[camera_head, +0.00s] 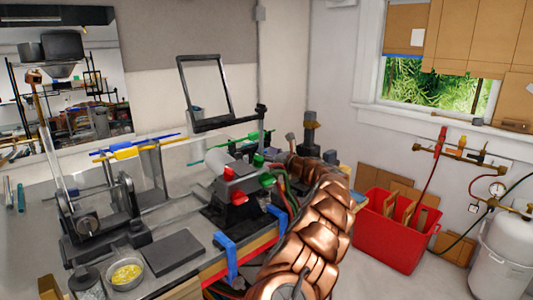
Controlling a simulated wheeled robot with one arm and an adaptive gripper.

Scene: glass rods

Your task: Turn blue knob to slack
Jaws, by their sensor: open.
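I cannot make out a blue knob with certainty. A grey bench torch (222,168) stands near the right end of the workbench. It carries red knobs (239,198) and green knobs (265,180). Blue parts (227,254) show at the bench's front edge and look like clamps. My copper-coloured arm (305,230) reaches from the bottom edge towards the far right end of the bench. My gripper (279,158) is small and dark at its far end, right of the torch and apart from the blue clamps. It is open; its fingers are mostly hidden.
A metal bowl (127,276) and a dark flat block (173,255) lie on the bench front. A lathe-like fixture (100,215) stands at left. A red bin (391,232) with cardboard and a white tank (500,260) stand on the floor at right. Gas fittings (440,142) hang on the wall.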

